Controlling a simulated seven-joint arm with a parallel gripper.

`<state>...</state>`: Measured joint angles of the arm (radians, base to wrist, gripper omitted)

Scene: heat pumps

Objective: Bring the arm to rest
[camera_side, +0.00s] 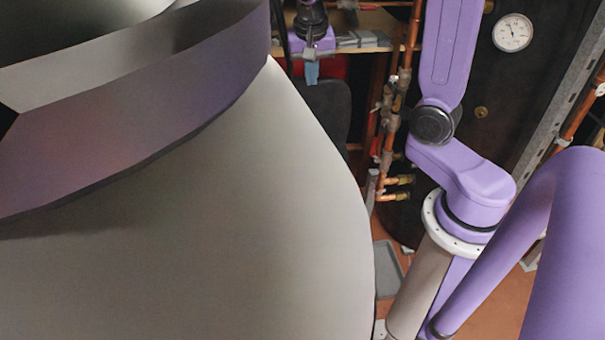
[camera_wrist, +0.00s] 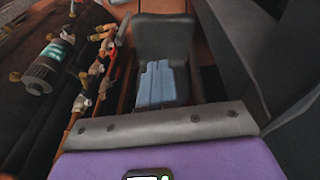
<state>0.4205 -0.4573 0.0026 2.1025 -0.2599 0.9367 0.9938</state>
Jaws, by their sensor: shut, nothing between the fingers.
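My gripper (camera_side: 311,73) hangs at the top middle of the side view, its pale blue fingers pointing down. In the wrist view the blue fingers (camera_wrist: 160,84) lie side by side, shut with nothing between them. My purple arm links (camera_side: 455,50) stand upright at the right of the side view, and a large purple link fills the lower right corner. The part of my arm leading to the gripper is cut off by the top edge.
A large grey rounded body (camera_side: 200,220) fills the left of the side view. Copper pipes with valves (camera_side: 390,120) and a round gauge (camera_side: 512,33) stand behind my arm. A dark grey panel-like object (camera_side: 328,110) lies below the gripper. A grey tray (camera_side: 388,265) sits on the floor.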

